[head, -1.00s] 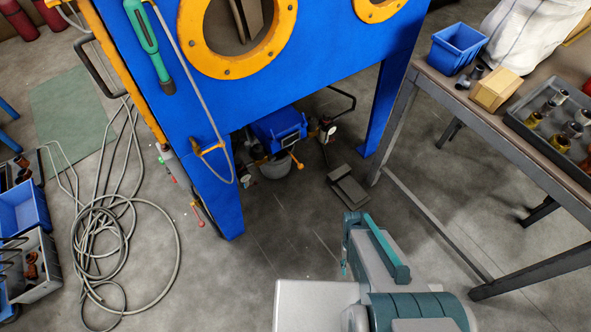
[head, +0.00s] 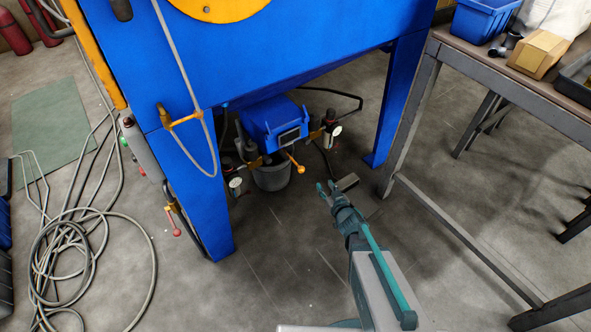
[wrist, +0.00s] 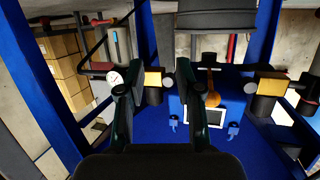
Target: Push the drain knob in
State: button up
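The drain knob, which I take to be the small orange-yellow handle (head: 296,162), sticks out below the blue drain box (head: 274,121) under the cabinet. In the wrist view, which looks upside down, the orange knob (wrist: 211,82) shows just past the right finger, in front of the blue box (wrist: 180,130). My gripper (head: 326,186) is in front and to the right of the knob in the head view, apart from it. Its two fingers are spread with nothing between them in the wrist view (wrist: 164,92).
A grey bucket (head: 271,178) stands under the box. Gauges and valves flank it, one gauge at the right (head: 337,131). Blue cabinet legs (head: 398,100) stand on both sides. A workbench (head: 470,75) stands to the right. Coiled hose (head: 80,250) lies at the left; floor in front is clear.

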aim_at(296, 163)
jog(key=a+r+y, duration=0.1)
jog(key=a+r, duration=0.1)
jog(key=s+a+r+y, duration=0.1)
jog(key=a+r+y, duration=0.1)
jog(key=a+r+n+y, duration=0.1)
jog(key=r+y, duration=0.1)
jog(key=shift+s+a, duration=0.3)
jog(key=shift+a, duration=0.1)
jog(key=b+x, duration=0.3)
jog(key=x, duration=0.6)
jog(key=shift+w+a+r, duration=0.1)
jog(key=shift+w+r, duration=0.05)
jog(key=shift+w, duration=0.05)
jog(key=shift+w+a+r+b, duration=0.1)
jog(key=shift+w+a+b, duration=0.2)
jog(key=shift+w+b, duration=0.05)
grip_shut()
